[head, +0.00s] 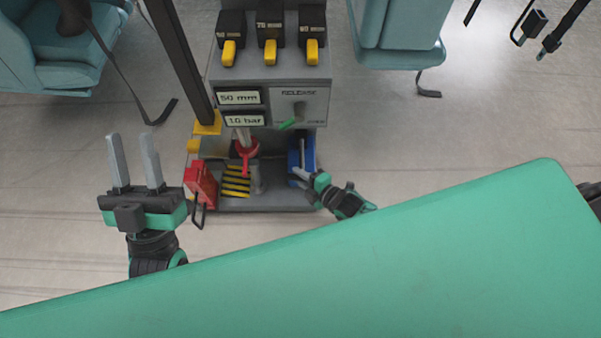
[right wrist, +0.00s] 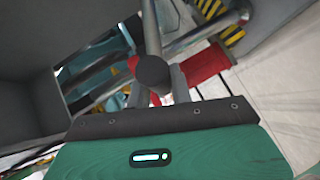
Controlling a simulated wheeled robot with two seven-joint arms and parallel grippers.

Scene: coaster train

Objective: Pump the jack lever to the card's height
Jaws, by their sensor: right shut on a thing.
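The jack lever shows in the right wrist view as a grey rod (right wrist: 150,28) with a dark round knob (right wrist: 153,72) between my fingers. My right gripper (head: 298,174) is shut on it beside the blue housing (head: 308,152), at the lower right of the grey machine; the fingers hide part of the lever. A white card reads "50 mm" (head: 239,97), and one below it reads "10 bar" (head: 244,120). A red collar (head: 246,151) sits above the striped plate (head: 236,181). My left gripper (head: 131,147) is open and empty, left of the machine.
Three black blocks with yellow handles (head: 270,52) top the grey machine (head: 270,75). A green-tipped handle (head: 288,124) is on its front panel. A red box (head: 200,184) stands at its left. Blue seats (head: 400,35) are behind. A large green surface (head: 330,270) fills the foreground.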

